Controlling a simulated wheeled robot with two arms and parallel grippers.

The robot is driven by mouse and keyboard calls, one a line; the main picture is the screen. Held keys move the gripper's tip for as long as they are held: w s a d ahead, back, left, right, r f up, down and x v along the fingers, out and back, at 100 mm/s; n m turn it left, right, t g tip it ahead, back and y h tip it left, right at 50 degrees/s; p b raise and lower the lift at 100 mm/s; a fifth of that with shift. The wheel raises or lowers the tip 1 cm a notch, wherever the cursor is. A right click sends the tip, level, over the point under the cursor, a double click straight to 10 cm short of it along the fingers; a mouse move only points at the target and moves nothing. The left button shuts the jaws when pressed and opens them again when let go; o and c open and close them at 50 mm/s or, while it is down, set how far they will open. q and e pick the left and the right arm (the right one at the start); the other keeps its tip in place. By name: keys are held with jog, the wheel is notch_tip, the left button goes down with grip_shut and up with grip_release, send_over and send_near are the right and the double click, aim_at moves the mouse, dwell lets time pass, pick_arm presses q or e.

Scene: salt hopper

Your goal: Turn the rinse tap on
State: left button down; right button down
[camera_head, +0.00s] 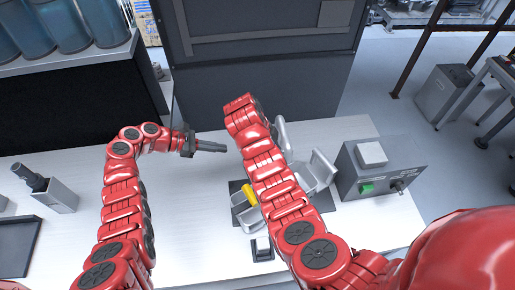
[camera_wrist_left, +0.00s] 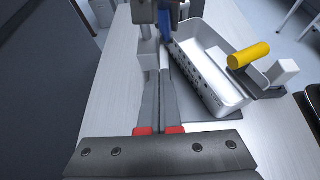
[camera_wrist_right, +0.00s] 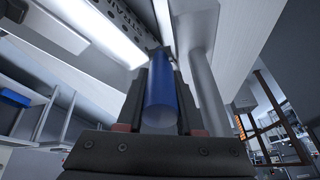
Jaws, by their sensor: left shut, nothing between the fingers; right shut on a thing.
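In the right wrist view a blue cylinder (camera_wrist_right: 165,100), which looks like a tap handle, lies between the fingers of my right gripper (camera_wrist_right: 160,78). That gripper is shut on it. A grey post (camera_wrist_right: 203,80) rises beside it. Blue also shows at the top of the left wrist view (camera_wrist_left: 166,26). In the head view my right arm hides this gripper and the blue handle. My left gripper (camera_head: 222,147) is shut and empty, left of the right arm and above the table. Its closed fingers show in the left wrist view (camera_wrist_left: 160,85), left of the pale tray.
A pale trough-like tray (camera_wrist_left: 218,100) with a perforated wall stands on a dark mat, beside a yellow cylinder (camera_wrist_left: 248,55). A grey control box (camera_head: 350,182) with a green button is at the right. A grey device (camera_head: 57,196) stands at the left. The white table (camera_head: 180,215) between is clear.

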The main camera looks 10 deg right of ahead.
pick_arm(q)
jog(key=d+f, duration=0.2)
jog(key=d, duration=1.1)
jog(key=shift+s+f, duration=0.2)
jog(key=shift+s, duration=0.15)
